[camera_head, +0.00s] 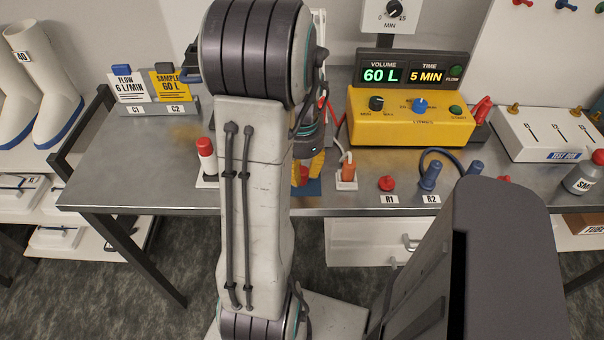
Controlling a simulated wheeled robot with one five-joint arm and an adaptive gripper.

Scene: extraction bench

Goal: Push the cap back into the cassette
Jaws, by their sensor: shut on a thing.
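My gripper (309,168) is mostly hidden behind my own arm; yellow finger parts show beside the arm's right edge, low over the bench. It is shut on a small red piece, which I take to be the cap (303,176); only a sliver of it shows. A blue patch (313,187) lies on the bench just below the fingers. I cannot make out the cassette there, nor whether the cap touches it.
A red-capped white bottle (206,158) stands left of my arm. Behind are a yellow control box (400,130) and a card holder (155,108). Red and blue pegs (429,177) line the front edge.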

